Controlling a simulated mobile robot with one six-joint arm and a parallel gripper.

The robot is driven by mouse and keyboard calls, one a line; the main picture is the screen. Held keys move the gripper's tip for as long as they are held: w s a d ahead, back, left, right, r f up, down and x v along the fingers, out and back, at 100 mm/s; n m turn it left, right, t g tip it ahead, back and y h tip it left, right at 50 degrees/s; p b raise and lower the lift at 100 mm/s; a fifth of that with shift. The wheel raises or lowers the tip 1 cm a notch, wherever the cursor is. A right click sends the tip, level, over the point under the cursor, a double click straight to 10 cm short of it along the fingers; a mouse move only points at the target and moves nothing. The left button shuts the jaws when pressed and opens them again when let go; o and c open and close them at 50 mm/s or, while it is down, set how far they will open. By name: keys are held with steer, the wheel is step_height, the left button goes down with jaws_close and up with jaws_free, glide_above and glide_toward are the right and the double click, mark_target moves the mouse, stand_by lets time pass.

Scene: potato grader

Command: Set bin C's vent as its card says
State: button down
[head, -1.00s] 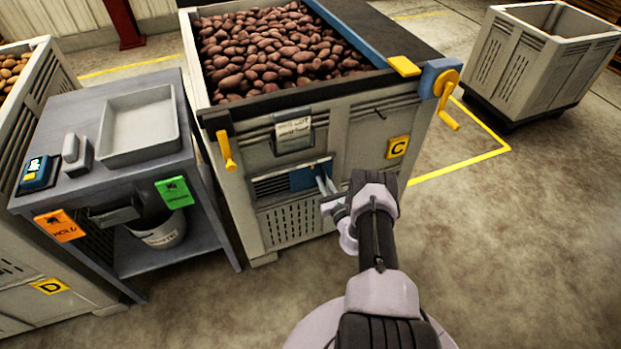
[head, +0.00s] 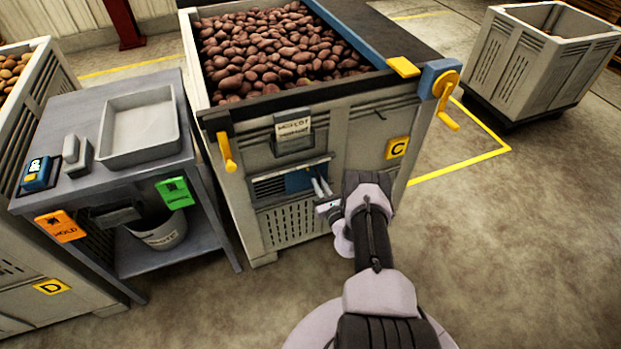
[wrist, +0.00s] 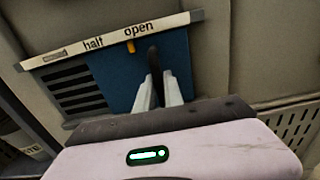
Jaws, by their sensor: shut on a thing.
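Bin C (head: 362,150) is a grey crate full of dark potatoes. Its vent (head: 262,187) is low on the front face, with a blue slide (head: 298,181) over the right part and dark slats bare at the left. My gripper (head: 318,186) is at the slide. In the wrist view the gripper (wrist: 159,84) is shut on the slide's dark handle (wrist: 153,60). The slide's orange pointer (wrist: 131,46) sits under "open", near its left end, right of "half". The scale's left mark is unreadable. A card (head: 293,128) hangs above the vent; its small writing is unreadable.
A grey bench (head: 88,178) with a tray (head: 140,128) stands left of bin C, with bin D (head: 50,300) beyond. Yellow cranks (head: 447,100) and (head: 227,152) stick out from bin C's front corners.

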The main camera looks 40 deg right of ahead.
mark_target(301, 180)
steer(key=shift+w+a, duration=0.2)
steer(key=shift+a, duration=0.65)
steer(key=shift+w+a, duration=0.15)
steer(key=shift+a, duration=0.75)
steer(key=shift+w+a, duration=0.2)
steer(key=shift+a, duration=0.65)
steer(key=c, duration=0.8)
jaws_free()
steer(key=p+v, duration=0.7)
steer(key=v, duration=1.6)
steer(key=shift+d+p, duration=0.15)
steer(key=shift+p, duration=0.2)
